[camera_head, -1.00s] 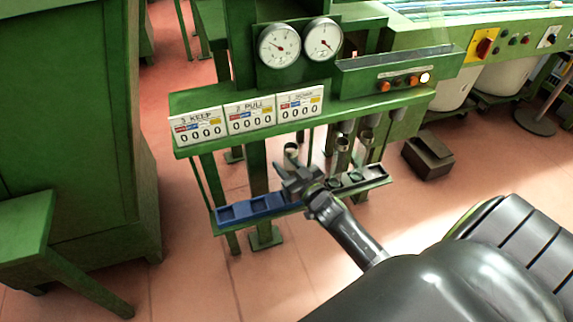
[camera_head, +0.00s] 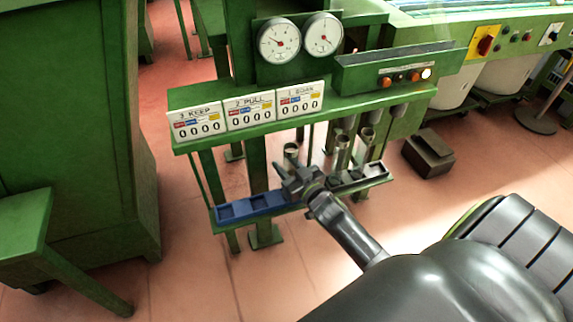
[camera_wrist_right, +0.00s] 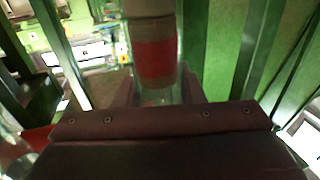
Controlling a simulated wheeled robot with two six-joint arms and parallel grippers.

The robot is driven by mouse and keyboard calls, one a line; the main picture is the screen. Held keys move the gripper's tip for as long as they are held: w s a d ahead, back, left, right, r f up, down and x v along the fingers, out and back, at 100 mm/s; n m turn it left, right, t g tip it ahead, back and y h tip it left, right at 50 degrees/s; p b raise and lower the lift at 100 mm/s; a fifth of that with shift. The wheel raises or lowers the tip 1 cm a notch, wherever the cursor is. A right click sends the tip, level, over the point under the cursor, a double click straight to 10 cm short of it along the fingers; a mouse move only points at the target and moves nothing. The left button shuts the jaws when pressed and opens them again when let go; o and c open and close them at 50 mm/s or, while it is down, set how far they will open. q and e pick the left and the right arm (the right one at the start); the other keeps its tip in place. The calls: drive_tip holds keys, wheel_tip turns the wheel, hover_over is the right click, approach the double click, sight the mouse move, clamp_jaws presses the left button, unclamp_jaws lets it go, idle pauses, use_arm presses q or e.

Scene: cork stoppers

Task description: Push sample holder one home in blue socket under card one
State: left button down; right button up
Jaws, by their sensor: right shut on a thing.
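My right gripper (camera_head: 290,178) is in front of the low rail, below card one (camera_head: 301,98). It is shut on sample holder one (camera_wrist_right: 155,58), a clear upright tube with a red band in the right wrist view. In the head view only the holder's ring-like top (camera_head: 291,150) shows above the jaws. The blue socket strip (camera_head: 262,202) lies at the left of the rail. Its right end, under card one, is hidden behind my gripper, so I cannot tell how deep the holder sits. My left gripper is not in view.
Two similar tubes (camera_head: 342,148) (camera_head: 367,138) stand over the dark right part of the rail (camera_head: 376,171). Card two (camera_head: 250,108) and card three (camera_head: 196,120) stand on the green shelf above, beneath two gauges. Green posts flank the rail. A brown box (camera_head: 428,152) is on the floor.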

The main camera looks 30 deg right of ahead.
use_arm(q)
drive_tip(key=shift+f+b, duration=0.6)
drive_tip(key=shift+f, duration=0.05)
use_arm(e)
drive_tip(key=shift+f, duration=0.7)
drive_tip(key=o, duration=1.1)
drive_tip(key=shift+c, duration=0.2)
drive_tip(key=shift+s+f, duration=0.1)
drive_tip(key=shift+s, duration=0.65)
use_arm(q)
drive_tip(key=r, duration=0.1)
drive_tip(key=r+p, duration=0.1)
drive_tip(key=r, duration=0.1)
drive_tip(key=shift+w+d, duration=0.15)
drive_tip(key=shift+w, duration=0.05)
use_arm(e)
drive_tip(key=s, duration=1.6)
drive_tip(key=shift+d, duration=0.2)
